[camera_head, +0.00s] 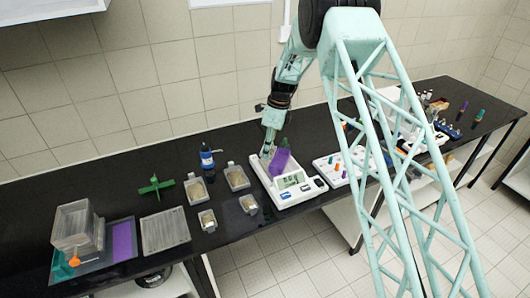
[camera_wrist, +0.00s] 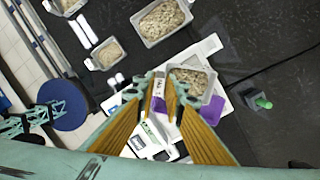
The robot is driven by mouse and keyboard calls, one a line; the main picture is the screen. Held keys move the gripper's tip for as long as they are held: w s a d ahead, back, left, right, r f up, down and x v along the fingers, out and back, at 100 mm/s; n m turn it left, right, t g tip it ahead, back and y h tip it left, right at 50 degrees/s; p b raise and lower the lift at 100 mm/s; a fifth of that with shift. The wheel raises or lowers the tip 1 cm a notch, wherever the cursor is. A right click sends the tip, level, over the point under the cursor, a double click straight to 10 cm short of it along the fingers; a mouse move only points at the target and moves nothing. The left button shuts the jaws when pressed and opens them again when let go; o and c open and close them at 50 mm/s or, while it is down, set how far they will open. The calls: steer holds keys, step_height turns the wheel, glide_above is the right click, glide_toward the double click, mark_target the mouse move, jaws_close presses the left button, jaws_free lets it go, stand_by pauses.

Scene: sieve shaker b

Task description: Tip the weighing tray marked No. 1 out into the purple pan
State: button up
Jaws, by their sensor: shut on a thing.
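In the wrist view my gripper (camera_wrist: 166,92) is shut on the handle end of a small grey weighing tray (camera_wrist: 205,93) filled with pale grains. A white label sits between the fingers; its marking is too small to read surely. The tray appears roughly level, over or on the white balance (camera_wrist: 210,45). A purple pan (camera_wrist: 207,113) shows beneath and beside the tray. In the head view my gripper (camera_head: 268,150) is at the balance (camera_head: 297,192), with the purple piece (camera_head: 280,160) right beside it; the held tray is mostly hidden there.
Several other grain-filled trays (camera_head: 237,178) stand left of the balance, near a dark blue-capped bottle (camera_head: 207,158) and a green cross-shaped part (camera_head: 155,186). A clear box (camera_head: 76,229) and another flat purple piece (camera_head: 122,240) lie far left. A white rack (camera_head: 340,168) stands right of the balance.

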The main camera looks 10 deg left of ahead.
mark_target(271, 157)
steer(key=shift+w+d+f+y+b, duration=0.2)
steer(key=shift+d+y+b, duration=0.5)
steer(key=shift+b, duration=0.05)
steer(key=d+y+b, duration=0.1)
steer(key=b, duration=0.1)
steer(key=y+b, duration=0.1)
steer(key=b, duration=0.1)
steer(key=shift+w+d+f+g, duration=0.15)
steer(key=shift+w+d+g, duration=0.1)
steer(key=shift+d+g, duration=0.15)
steer(key=w+d+g+y+b, duration=0.1)
steer(key=d+g+y+b, duration=0.2)
steer(key=y+b, duration=0.9)
steer(key=d+y, duration=0.3)
steer(key=shift+w+d+g, duration=0.3)
steer(key=shift+d, duration=0.05)
stand_by(0.5)
steer(key=shift+r, duration=0.25)
stand_by(0.5)
